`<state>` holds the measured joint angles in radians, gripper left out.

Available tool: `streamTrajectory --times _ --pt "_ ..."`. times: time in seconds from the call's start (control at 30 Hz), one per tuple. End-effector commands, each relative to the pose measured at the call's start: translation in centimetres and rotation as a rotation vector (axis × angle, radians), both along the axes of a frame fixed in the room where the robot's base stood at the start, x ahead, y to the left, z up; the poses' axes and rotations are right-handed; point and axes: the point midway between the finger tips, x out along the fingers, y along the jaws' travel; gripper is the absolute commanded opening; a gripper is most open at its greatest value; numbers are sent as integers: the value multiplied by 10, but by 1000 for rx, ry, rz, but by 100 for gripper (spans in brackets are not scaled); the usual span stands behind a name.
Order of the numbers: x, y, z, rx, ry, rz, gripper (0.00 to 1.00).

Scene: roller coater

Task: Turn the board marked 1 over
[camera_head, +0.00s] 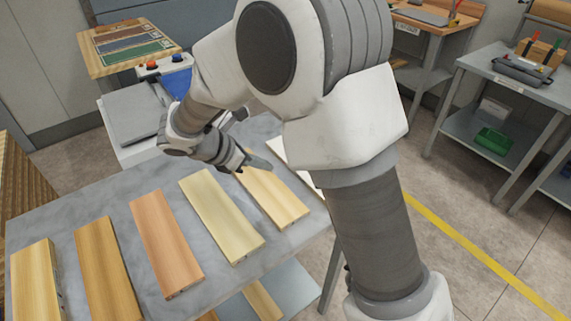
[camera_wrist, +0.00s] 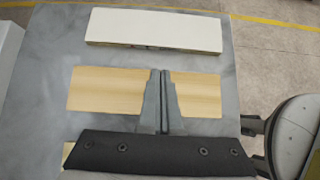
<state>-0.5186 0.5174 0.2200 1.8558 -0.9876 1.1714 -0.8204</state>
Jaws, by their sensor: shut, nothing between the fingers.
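Several flat boards lie in a row on the grey table (camera_head: 150,199). No number mark is readable on any of them, so I cannot tell which is board 1. My gripper (camera_head: 255,163) is shut and empty at the far end of a light wooden board (camera_head: 272,198). In the wrist view, my closed fingers (camera_wrist: 163,74) cross the middle of this wooden board (camera_wrist: 105,90) and hide part of it. I cannot tell whether they touch it. A white board (camera_wrist: 155,28) lies beyond; in the head view my arm mostly hides it.
A machine with a blue part (camera_head: 178,84) stands behind the table. Boards also lie on the lower shelf (camera_head: 285,290).

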Motion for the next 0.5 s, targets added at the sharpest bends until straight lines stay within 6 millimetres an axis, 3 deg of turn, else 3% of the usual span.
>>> streamTrajectory --times 0.23,0.5 --pt "5 -1 -12 -17 10 25 0" --pt "24 -30 -46 -18 12 21 0"
